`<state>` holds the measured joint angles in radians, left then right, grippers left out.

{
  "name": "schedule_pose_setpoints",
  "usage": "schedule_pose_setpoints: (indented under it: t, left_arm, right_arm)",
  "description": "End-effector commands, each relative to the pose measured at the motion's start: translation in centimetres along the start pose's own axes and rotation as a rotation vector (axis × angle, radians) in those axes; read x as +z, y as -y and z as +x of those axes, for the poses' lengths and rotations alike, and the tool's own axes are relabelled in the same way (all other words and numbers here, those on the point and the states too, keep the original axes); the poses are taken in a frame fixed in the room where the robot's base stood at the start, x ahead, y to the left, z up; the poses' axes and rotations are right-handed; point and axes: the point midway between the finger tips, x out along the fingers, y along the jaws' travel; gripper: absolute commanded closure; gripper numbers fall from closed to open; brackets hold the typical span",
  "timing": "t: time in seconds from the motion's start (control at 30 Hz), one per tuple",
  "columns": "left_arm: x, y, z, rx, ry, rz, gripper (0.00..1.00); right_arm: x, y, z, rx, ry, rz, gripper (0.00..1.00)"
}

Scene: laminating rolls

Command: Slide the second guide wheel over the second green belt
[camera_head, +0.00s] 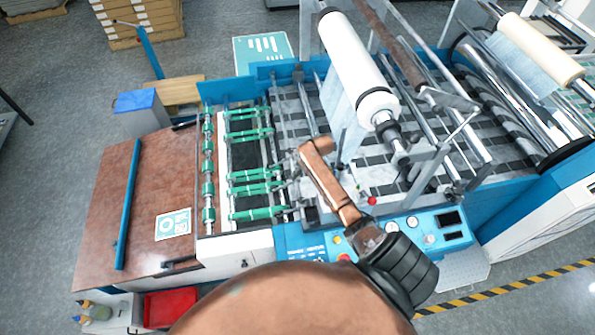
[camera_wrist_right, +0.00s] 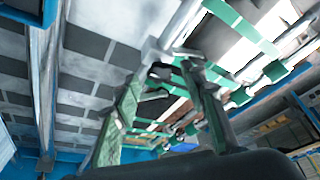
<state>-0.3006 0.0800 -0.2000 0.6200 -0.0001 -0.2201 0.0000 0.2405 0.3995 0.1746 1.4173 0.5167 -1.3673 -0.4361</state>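Several green belts (camera_head: 251,134) run crosswise between a shaft with green rollers (camera_head: 208,189) and the metal bars to the right. A belt also shows in the right wrist view (camera_wrist_right: 246,29). My right arm reaches over the machine, its gripper (camera_head: 291,188) low beside the right ends of the lower belts. In the right wrist view its two fingers (camera_wrist_right: 168,70) stand apart at their bases and lean together at the tips. A pale metal part (camera_wrist_right: 155,50) lies at the tips; whether it is gripped is unclear. I cannot pick out the second guide wheel. My left gripper is out of view.
A white film roll (camera_head: 352,65) hangs above the bed, right of the belts. A blue control panel (camera_head: 305,240) lies in front. The brown feed table (camera_head: 105,215) at left is mostly clear, with a blue bar (camera_head: 128,205) across it.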

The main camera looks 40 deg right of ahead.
Motion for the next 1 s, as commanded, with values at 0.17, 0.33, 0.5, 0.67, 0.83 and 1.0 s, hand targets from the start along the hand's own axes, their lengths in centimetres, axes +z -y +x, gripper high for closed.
schedule_pose_setpoints:
  t: [0.17, 0.33, 0.5, 0.67, 0.83, 1.0]
  left_arm:
    - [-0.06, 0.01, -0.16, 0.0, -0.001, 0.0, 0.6]
    - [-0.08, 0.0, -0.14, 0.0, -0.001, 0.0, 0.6]
    - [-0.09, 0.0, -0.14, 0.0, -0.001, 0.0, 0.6]
    - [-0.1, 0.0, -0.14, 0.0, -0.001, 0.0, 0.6]
    - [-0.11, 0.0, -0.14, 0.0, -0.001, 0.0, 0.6]
    - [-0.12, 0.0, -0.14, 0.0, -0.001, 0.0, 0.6]
  right_arm:
    - [-0.04, 0.04, 0.79, 0.0, 0.0, -0.001, 0.61]
    - [-0.03, 0.02, 0.82, 0.001, -0.001, -0.001, 0.61]
    - [-0.01, 0.0, 0.79, 0.001, -0.001, -0.001, 0.69]
    - [0.0, -0.02, 0.78, 0.001, 0.0, 0.0, 0.8]
    - [0.0, -0.02, 0.77, 0.001, -0.001, 0.0, 0.92]
    - [0.0, -0.02, 0.77, 0.001, -0.001, 0.0, 1.0]
